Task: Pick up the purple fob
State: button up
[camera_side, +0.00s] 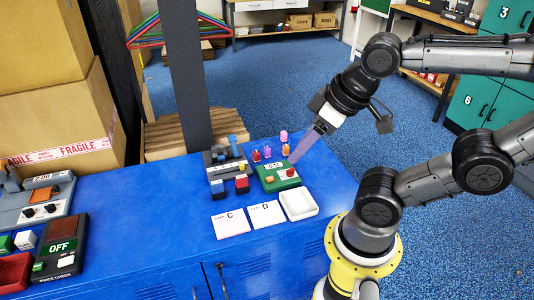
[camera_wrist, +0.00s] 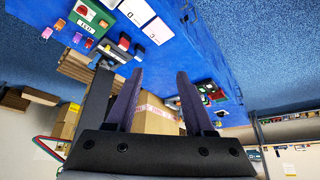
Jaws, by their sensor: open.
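The purple fob (camera_side: 267,152) is a small upright piece on the blue table, behind the green device in the side view. It stands between a red fob (camera_side: 256,155) and an orange fob (camera_side: 286,149). A pink fob (camera_side: 283,136) stands farther back.
The green device (camera_side: 270,183) with a red knob is close to the fobs. A grey-black device (camera_side: 222,158) stands left of it. Cards C (camera_side: 230,223) and D (camera_side: 265,214) and a white tray (camera_side: 298,218) lie in front. A dark post (camera_side: 187,75) rises behind the table.

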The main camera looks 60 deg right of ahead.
jog(key=shift+o, duration=0.6)
